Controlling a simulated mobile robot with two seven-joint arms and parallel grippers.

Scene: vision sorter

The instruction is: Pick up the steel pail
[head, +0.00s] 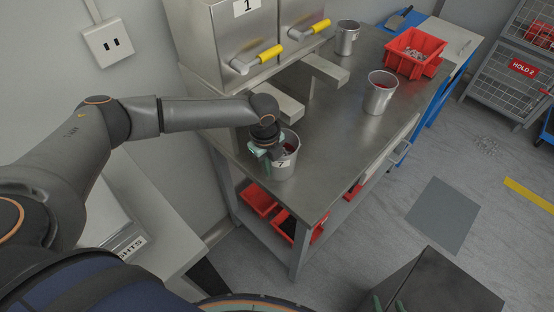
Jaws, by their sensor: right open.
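A steel pail (286,168) with a "7" label is near the front left edge of the metal table, with some dark red contents showing inside. My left gripper (267,152), with green finger pads, is at the left side of this pail's rim. It overlaps the rim, and I cannot tell whether the fingers are closed on it. Two more steel pails are on the table: one with red contents (379,98) at the right and one (346,40) at the back. Green fingertips of my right gripper (388,305) show at the bottom edge, apart and empty, far from the pails.
The metal table (330,140) has clear room between the pails. Steel dispensers with yellow handles (258,58) stand at its back left. A red bin (414,52) is at the far right. Red bins (260,199) are on the lower shelf. A dark box (450,285) is at bottom right.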

